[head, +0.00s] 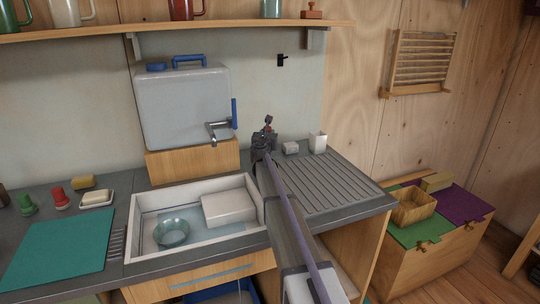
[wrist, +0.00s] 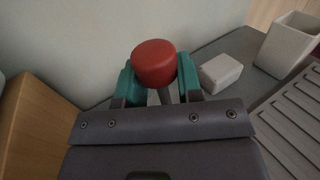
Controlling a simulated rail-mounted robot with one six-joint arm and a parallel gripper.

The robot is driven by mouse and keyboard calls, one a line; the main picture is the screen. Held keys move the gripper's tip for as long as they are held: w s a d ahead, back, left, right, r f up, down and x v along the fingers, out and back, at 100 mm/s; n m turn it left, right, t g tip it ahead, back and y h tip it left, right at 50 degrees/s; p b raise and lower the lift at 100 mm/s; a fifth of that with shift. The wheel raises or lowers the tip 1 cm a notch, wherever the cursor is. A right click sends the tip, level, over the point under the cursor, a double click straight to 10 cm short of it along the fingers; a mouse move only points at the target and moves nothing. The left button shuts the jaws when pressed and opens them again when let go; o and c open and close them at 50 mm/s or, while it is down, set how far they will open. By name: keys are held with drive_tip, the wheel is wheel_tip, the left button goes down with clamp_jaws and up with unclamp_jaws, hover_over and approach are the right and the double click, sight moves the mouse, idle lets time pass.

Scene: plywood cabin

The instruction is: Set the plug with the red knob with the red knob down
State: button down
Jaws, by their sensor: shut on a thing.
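My gripper (head: 267,128) is at the back of the counter, between the water tank and the drainboard. In the wrist view its two teal fingers (wrist: 160,88) are shut on the plug with the red knob (wrist: 154,64). The round red knob is uppermost in that view, above the fingers, with a grey part below it between them. The plug's lower end is hidden by the gripper. In the head view the held plug is too small to make out well.
A white block (wrist: 220,73) and a white cup (head: 318,142) stand right of my gripper, by the ribbed drainboard (head: 325,190). The sink (head: 140,220) holds a bowl (head: 172,232) and a white box. Green (head: 27,204) and red (head: 60,199) knobbed pieces stand far left.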

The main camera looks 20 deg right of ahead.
wheel_tip(320, 180, down, 4)
drive_tip(key=b, duration=0.3)
drive_tip(key=shift+b, duration=0.4)
drive_tip(key=shift+r+p, duration=0.25)
drive_tip(key=shift+p, duration=0.05)
drive_tip(key=shift+f, duration=0.25)
drive_tip(key=c, duration=0.8)
unclamp_jaws()
drive_tip(key=shift+r, duration=0.1)
drive_tip(key=shift+r, duration=0.25)
drive_tip(key=v, duration=1.2)
drive_tip(key=shift+s+f, duration=0.15)
